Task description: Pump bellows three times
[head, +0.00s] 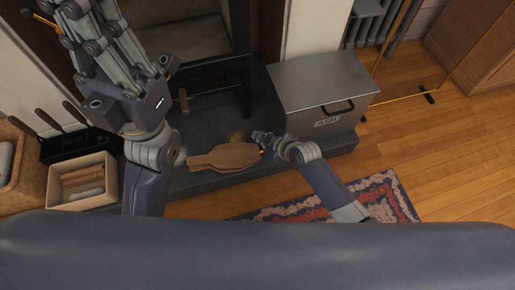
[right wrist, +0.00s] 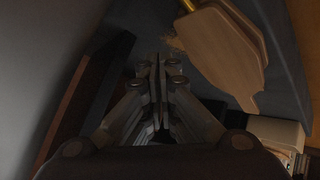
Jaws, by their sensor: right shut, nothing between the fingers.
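The wooden bellows (head: 228,157) lie on the dark hearth, with a paddle-shaped board and handle toward the left. They also show in the right wrist view (right wrist: 222,52), where a brass-coloured piece (right wrist: 188,5) sits at the upper end. My right gripper (head: 257,136) is shut and empty, just beyond the bellows' right end in the head view. In the right wrist view its closed fingers (right wrist: 155,75) are left of the bellows, with a gap in the picture. My left gripper (head: 85,20) is raised at the upper left, its fingertips partly cut off, so its opening is unclear.
A grey metal ash box (head: 320,85) stands right of the bellows, close to my right arm. A small tray of sticks (head: 82,183) and a dark holder with tool handles (head: 75,143) are at left. A patterned rug (head: 390,200) lies on the wood floor.

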